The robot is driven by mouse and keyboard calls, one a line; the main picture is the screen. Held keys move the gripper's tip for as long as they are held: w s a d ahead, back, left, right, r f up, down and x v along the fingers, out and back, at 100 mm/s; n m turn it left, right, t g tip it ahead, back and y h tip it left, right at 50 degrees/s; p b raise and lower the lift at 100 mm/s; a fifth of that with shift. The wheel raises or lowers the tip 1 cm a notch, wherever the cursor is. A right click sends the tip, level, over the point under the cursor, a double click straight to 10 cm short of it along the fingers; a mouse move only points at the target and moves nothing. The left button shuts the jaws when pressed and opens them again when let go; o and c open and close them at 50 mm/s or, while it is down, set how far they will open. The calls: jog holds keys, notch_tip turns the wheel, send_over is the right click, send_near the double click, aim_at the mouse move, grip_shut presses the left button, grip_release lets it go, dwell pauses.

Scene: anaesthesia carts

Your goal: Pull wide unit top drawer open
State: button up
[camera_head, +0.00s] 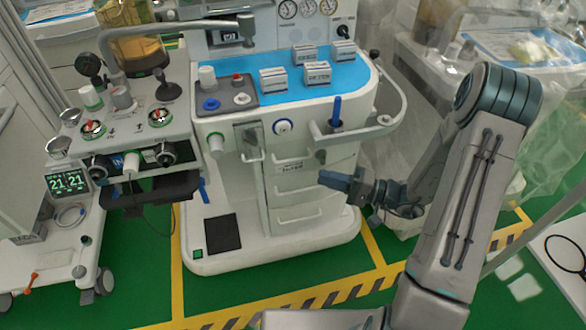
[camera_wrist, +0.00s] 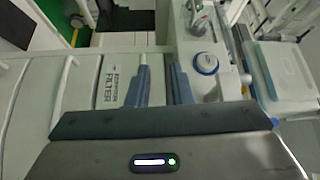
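The white anaesthesia cart has a wide drawer stack on its front, and the wide top drawer (camera_head: 290,167) carries a printed label. It looks closed. In the wrist view its front (camera_wrist: 115,72) lies beside my fingers, with the label reading "FILTER" partly visible. My gripper (camera_head: 326,180) is in front of the right side of the stack in the head view. In the wrist view my gripper (camera_wrist: 160,82) shows two fingers with a gap between them, so it is open. No handle shows clearly between the fingers; I cannot tell whether they touch the drawer.
Lower drawers with bar handles (camera_head: 298,213) sit below. A blue worktop (camera_head: 333,93) with several small boxes is above. A white rail (camera_head: 400,104) curves out at the cart's right. A narrow compartment (camera_head: 249,168) is on the left. Green floor (camera_head: 275,278) lies in front.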

aim_at(292, 160)
notch_tip(292, 160, down, 5)
jog(key=w+d+m+t+b, duration=0.1)
jog(key=w+d+m+t, duration=0.1)
jog(key=w+t, duration=0.15)
jog(key=x, duration=1.3)
jog(key=shift+s+r, duration=0.1)
jog(key=shift+r, duration=0.05)
jog(key=shift+c, duration=0.3)
grip_shut()
